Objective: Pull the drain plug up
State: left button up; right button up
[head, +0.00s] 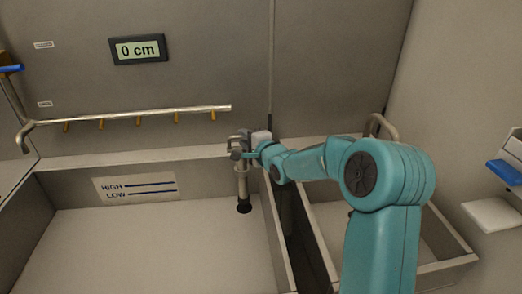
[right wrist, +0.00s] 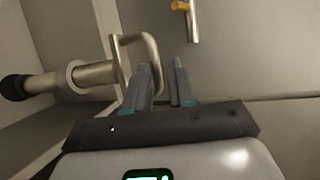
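My right gripper (head: 243,146) is at the top of the plug. In the wrist view its fingers (right wrist: 166,72) are apart, with the loop's outer bar beside or between them; a gap shows to the right finger. My left gripper is out of view.
A metal pipe with several brass nozzles (head: 130,115) runs above the left basin. A HIGH/LOW label (head: 135,187) is on its back wall. A second basin (head: 445,266) lies right, partly behind my arm.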

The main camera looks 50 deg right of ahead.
jog(key=v, duration=1.3)
jog(key=shift+b, duration=0.35)
